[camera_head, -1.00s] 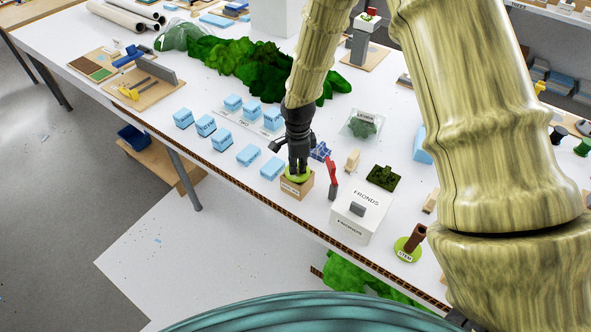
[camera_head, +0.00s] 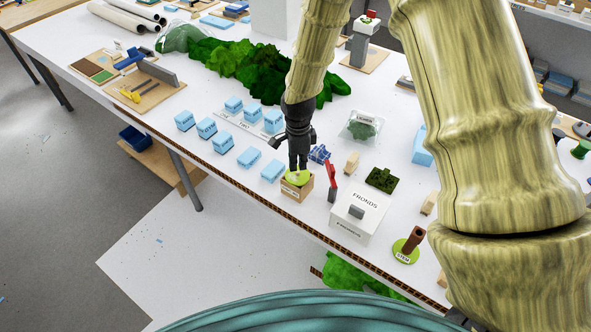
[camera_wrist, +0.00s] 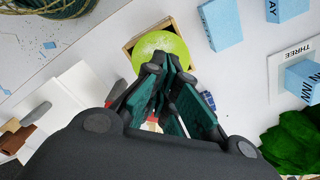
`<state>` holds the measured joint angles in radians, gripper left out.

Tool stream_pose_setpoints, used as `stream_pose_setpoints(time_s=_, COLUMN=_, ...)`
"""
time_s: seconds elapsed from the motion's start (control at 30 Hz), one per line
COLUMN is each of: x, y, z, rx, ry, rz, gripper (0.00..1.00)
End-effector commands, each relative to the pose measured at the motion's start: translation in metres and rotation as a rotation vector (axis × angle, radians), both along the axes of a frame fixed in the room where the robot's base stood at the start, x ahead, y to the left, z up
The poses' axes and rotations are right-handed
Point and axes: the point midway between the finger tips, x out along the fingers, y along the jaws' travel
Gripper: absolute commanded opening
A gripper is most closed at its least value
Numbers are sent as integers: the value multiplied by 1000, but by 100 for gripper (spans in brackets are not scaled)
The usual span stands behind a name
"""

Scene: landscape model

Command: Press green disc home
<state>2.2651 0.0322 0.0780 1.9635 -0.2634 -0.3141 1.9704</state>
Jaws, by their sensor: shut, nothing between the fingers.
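The green disc (camera_head: 296,178) sits in the top of a small wooden box (camera_head: 298,191) near the table's front edge. My gripper (camera_head: 298,168) points down over the disc, fingers together and empty. The fingertips are at or just above the disc; I cannot tell whether they touch. It also shows in the wrist view (camera_wrist: 165,65).
Several blue blocks (camera_head: 248,157) stand left of the box. A red-handled tool (camera_head: 332,178) stands close on its right, beside a white FRONDS box (camera_head: 357,212). A green disc with a brown stem (camera_head: 409,245) lies further right. Green foliage (camera_head: 240,60) lies behind.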

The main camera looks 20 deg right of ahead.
Motion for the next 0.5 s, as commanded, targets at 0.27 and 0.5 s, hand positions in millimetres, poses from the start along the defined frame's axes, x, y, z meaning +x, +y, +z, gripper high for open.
stream_pose_setpoints(time_s=0.27, x=0, y=0, z=19, rx=0, ry=0, rz=0, gripper=0)
stream_pose_setpoints(time_s=0.5, x=0, y=0, z=33, rx=-1, ry=0, rz=1, gripper=0)
